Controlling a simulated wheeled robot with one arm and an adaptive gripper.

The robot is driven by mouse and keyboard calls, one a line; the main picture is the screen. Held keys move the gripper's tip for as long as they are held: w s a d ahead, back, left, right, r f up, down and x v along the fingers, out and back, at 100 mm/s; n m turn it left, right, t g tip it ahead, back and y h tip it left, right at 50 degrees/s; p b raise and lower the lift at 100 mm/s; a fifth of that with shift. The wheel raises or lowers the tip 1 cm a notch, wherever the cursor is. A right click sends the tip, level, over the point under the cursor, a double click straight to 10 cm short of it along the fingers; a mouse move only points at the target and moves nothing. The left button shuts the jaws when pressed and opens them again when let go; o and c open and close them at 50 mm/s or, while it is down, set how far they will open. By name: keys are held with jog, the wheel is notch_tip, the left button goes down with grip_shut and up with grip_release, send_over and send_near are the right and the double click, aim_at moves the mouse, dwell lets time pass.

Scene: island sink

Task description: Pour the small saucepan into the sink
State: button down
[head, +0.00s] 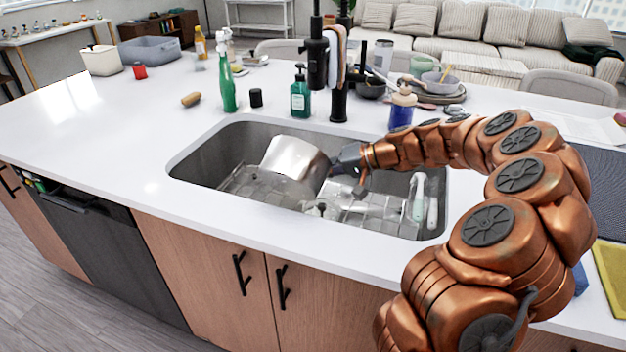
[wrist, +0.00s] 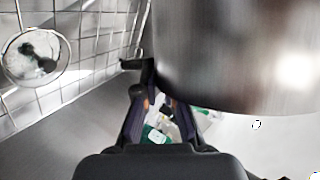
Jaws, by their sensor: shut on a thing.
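The small saucepan (head: 291,158) is shiny metal and hangs tilted over the left-middle of the grey sink (head: 203,163), with its lower part inside the basin. My gripper (head: 338,168) reaches in from the right and is shut on the saucepan's handle. In the wrist view, the saucepan (wrist: 235,50) fills the upper right, and the gripper's fingers (wrist: 150,92) close on the dark handle beside it. The inside of the saucepan is hidden, so I cannot tell its contents. No falling liquid shows.
A wire rack (wrist: 95,40) and a round drain (wrist: 37,57) lie on the sink floor. Brushes (head: 419,198) stand at the basin's right. The black faucet (head: 318,60), a green soap bottle (head: 300,95) and a green spray bottle (head: 228,90) stand behind. The front left counter is clear.

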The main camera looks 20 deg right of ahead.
aim_at(311, 158)
jog(key=shift+a+f+n+t+h+b, duration=0.2)
jog(key=shift+n+t+h+b, duration=0.55)
jog(key=shift+b, duration=2.65)
jog(key=shift+s+r+n+h+b, duration=0.2)
jog(key=shift+r+n+b, duration=0.3)
jog(key=shift+b, duration=0.6)
jog(key=shift+s+a+r+n+t+h+b, duration=0.15)
jog(key=shift+s+a+r+n+b, duration=0.1)
jog(key=shift+r+b, duration=0.25)
jog(key=shift+s+a+r+n+t+h+b, duration=0.1)
jog(key=shift+a+r+n+t+h+b, duration=0.15)
jog(key=shift+r+b, duration=0.3)
jog(key=shift+s+a+r+n+t+h+b, duration=0.1)
jog(key=shift+s+a+r+n+b, duration=0.2)
jog(key=shift+r, duration=0.35)
jog(key=s+a+r+n+t+b, duration=0.1)
jog(key=b, duration=0.2)
jog(key=s+a+r+n+h+b, duration=0.1)
jog(key=a+b, duration=0.1)
jog(key=b, duration=0.1)
jog(key=shift+s+r+t+h, duration=0.1)
jog(key=shift+r+t+h, duration=0.15)
jog(key=shift+r+t, duration=0.15)
jog(key=shift+s+a+r+n+t+h+b, duration=0.2)
jog(key=shift+r+n+b, duration=0.1)
jog(key=shift+r+b, duration=0.1)
jog(key=shift+s+a+r+n+t+h+b, duration=0.1)
jog(key=shift+a+r+n+b, duration=0.15)
jog(key=shift+r+b, duration=0.1)
